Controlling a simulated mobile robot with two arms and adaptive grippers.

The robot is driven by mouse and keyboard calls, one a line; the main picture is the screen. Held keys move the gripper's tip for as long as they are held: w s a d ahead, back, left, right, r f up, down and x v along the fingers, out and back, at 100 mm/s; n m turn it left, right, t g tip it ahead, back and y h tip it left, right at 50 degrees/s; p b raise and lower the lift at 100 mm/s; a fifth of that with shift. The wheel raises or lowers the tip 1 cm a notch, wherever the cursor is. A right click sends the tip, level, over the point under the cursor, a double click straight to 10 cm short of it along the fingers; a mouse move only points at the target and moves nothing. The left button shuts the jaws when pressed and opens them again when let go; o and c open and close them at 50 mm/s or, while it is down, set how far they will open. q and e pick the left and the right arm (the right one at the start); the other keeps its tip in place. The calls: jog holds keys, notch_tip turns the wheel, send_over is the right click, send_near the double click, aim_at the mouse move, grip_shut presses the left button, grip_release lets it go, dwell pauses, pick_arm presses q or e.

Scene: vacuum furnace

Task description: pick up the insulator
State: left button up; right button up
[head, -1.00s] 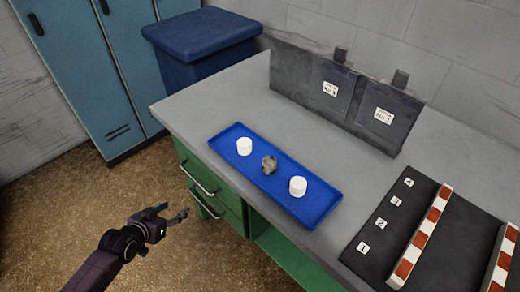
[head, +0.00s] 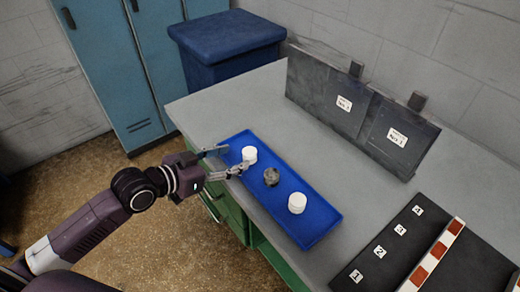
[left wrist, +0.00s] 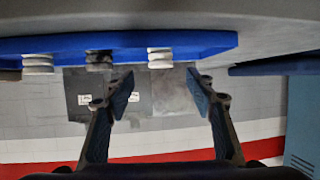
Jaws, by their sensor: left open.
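Two white ridged insulators stand in a blue tray (head: 272,191) on the grey bench, one near its far left end (head: 249,154) and one near its right end (head: 297,203). A dark grey ridged piece (head: 271,176) stands between them. My left gripper (head: 236,158) is open at the tray's left edge, its fingertips close to the left white insulator. I cannot tell whether they touch it. In the left wrist view, that insulator (left wrist: 160,58) shows in line with the gap between the open fingers (left wrist: 161,82). My right gripper is not in view.
Two dark upright panels with labels (head: 365,115) stand at the back of the bench. A black board with numbered places (head: 420,250) and red-and-white bars lies at the right. A blue bin (head: 228,48) and blue lockers (head: 120,70) stand behind. Bare bench surrounds the tray.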

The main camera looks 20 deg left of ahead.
aim_at(249, 152)
pick_arm(q)
jog(key=shift+w+d, duration=0.25)
jog(key=shift+w, duration=0.15)
jog(key=shift+w+d+f, duration=0.1)
jog(key=shift+w+f, duration=0.05)
jog(key=shift+w, duration=0.1)
jog(key=p+x, duration=0.1)
jog(key=x, duration=0.2)
jog(key=shift+w, duration=0.15)
jog(key=shift+x, duration=1.15)
jog(key=shift+w+d+f, duration=0.15)
jog(key=shift+f, duration=0.1)
jog(key=c, duration=1.3)
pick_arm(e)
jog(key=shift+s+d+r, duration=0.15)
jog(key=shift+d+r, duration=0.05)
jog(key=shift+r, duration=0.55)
pick_arm(q)
jog(key=shift+r, duration=0.1)
